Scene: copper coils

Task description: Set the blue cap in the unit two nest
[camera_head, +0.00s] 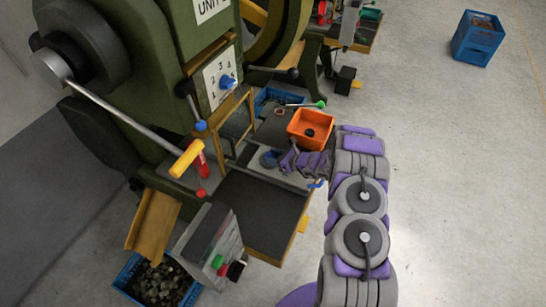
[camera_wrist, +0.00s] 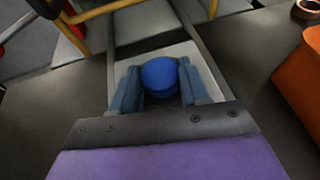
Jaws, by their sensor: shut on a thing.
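The blue cap (camera_wrist: 160,74) is round and smooth, and sits between the two blue-grey fingers of my gripper (camera_wrist: 159,86) in the wrist view. The fingers touch it on both sides. Beneath it is a pale rectangular plate (camera_wrist: 206,77) between dark rails. I cannot tell whether the cap touches the plate. In the head view my gripper (camera_head: 283,161) is over the grey ledge of the green machine, with a dark blue round shape, likely the cap (camera_head: 268,159), at its tip. The machine's sign (camera_head: 211,7) reads "UNIT", its number cut off.
An orange bin (camera_head: 303,138) stands just behind my gripper; its side (camera_wrist: 300,77) is at the right of the wrist view. A yellow guard frame (camera_head: 238,116) stands left of the gripper. A yellow-ended lever (camera_head: 185,158) sticks out farther left. A copper ring (camera_wrist: 307,8) lies behind.

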